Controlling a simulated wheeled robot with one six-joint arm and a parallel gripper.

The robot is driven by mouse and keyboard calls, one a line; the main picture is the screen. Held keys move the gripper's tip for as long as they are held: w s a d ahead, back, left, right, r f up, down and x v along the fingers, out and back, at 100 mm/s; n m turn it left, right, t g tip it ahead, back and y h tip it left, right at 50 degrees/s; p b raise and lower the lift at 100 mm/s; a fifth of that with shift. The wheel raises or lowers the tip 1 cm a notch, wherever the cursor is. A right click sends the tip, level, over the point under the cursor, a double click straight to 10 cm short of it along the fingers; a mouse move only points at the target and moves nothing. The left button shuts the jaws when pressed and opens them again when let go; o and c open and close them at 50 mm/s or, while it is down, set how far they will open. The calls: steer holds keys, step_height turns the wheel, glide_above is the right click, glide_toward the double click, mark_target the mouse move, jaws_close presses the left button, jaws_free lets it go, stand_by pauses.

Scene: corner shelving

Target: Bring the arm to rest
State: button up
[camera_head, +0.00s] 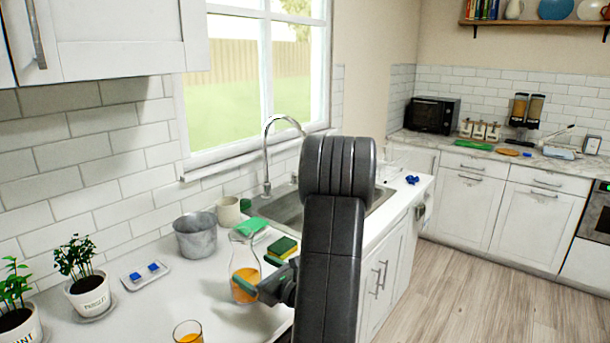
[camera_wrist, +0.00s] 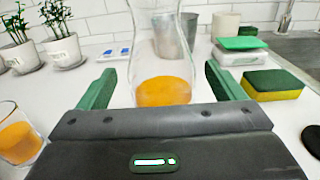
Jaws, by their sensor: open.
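My arm reaches over the white counter in the head view. My gripper (camera_wrist: 157,90) is open in the wrist view, with its two green fingers spread to either side of a glass carafe (camera_wrist: 162,52). The carafe has orange liquid in its bottom and stands upright on the counter. It also shows in the head view (camera_head: 244,262), partly covered by a green finger of my gripper (camera_head: 256,287). I cannot tell whether a finger touches the glass.
A glass of orange liquid (camera_head: 188,333) stands at the front left. A metal bucket (camera_head: 196,238), a sponge (camera_head: 282,247) and potted plants (camera_head: 90,294) stand close by. A sink (camera_head: 283,212) lies behind my arm. The wood floor (camera_head: 470,300) at right is clear.

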mark_target(244, 257)
steer(key=p+x, duration=0.1)
steer(key=x, duration=0.4)
steer(key=shift+a, duration=0.1)
steer(key=shift+r, duration=1.15)
steer(key=shift+f, duration=0.15)
